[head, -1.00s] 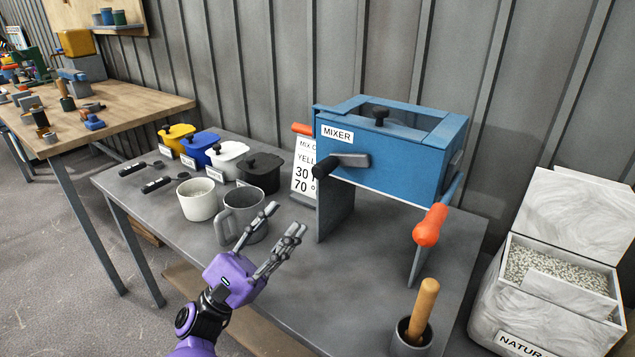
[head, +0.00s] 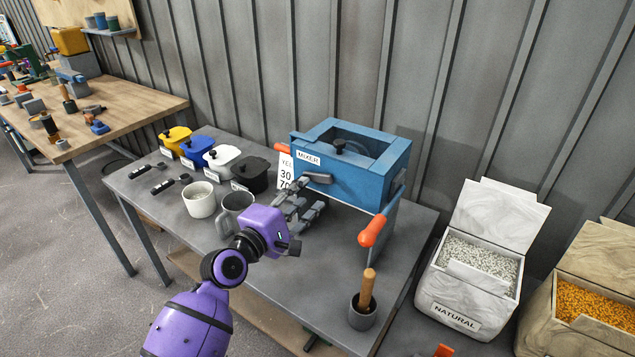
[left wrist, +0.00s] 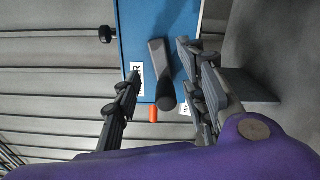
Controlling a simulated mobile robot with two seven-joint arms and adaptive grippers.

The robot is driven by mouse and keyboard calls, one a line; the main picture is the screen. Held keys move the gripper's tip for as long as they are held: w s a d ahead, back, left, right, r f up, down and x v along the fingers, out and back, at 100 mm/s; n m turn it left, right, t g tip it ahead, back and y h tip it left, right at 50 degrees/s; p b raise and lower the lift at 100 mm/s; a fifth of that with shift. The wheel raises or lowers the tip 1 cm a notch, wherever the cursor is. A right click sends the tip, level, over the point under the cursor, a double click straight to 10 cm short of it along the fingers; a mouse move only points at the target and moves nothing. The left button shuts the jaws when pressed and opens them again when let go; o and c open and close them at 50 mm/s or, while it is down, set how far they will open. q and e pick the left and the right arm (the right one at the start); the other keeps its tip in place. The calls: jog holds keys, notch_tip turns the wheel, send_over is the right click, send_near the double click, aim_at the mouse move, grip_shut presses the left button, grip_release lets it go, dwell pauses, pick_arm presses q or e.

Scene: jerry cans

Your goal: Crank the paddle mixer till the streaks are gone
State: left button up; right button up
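My left gripper (head: 308,198) is at the mixer's front. Its fingers (left wrist: 158,75) are spread on either side of the crank, apart from it as far as I can tell. The mixer's contents and any streaks are not visible. My right gripper is out of view.
A white cup (head: 200,200) and a grey mug (head: 234,212) stand left of my gripper, the mug close to my wrist. Several lidded tubs line the back. An orange handle (head: 372,231) sticks out at the mixer's right. A pestle cup (head: 363,312) stands at the front edge.

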aim_at(321, 180)
pick_arm(q)
jog(key=x, duration=0.6)
jog(key=shift+s, duration=0.1)
grip_shut()
